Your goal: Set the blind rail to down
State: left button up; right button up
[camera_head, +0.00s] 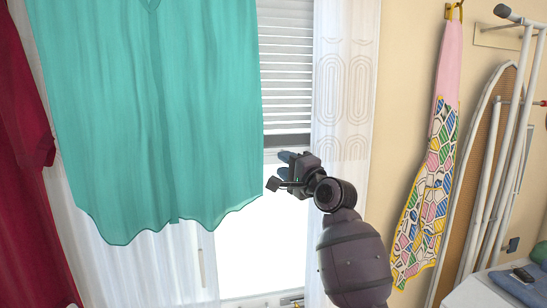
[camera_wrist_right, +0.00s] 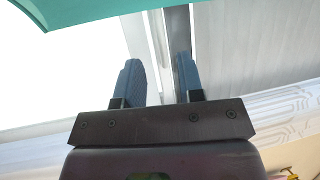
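The blind (camera_head: 286,75) hangs in the window, its slats partly hidden behind the teal garment. Its grey bottom rail (camera_head: 288,141) sits partway down, with bright glass below it. My right gripper (camera_head: 285,157) is just below the rail, its blue fingertips pointing at the window. In the right wrist view the gripper (camera_wrist_right: 158,65) is open, its two blue fingers apart. A grey strip that looks like the rail (camera_wrist_right: 178,30) runs just beyond the fingertips, nearest the right finger. I cannot tell whether a finger touches it. My left gripper is not in view.
A teal garment (camera_head: 150,120) hangs in front of the window's left part, close to my right gripper. A sheer curtain (camera_head: 343,90) hangs on the right. A patterned apron (camera_head: 430,180) and an ironing board (camera_head: 475,170) are farther right. A dark red garment (camera_head: 25,150) hangs far left.

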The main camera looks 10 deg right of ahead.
jog(key=shift+x, duration=2.7)
jog(key=shift+c, duration=0.2)
grip_shut()
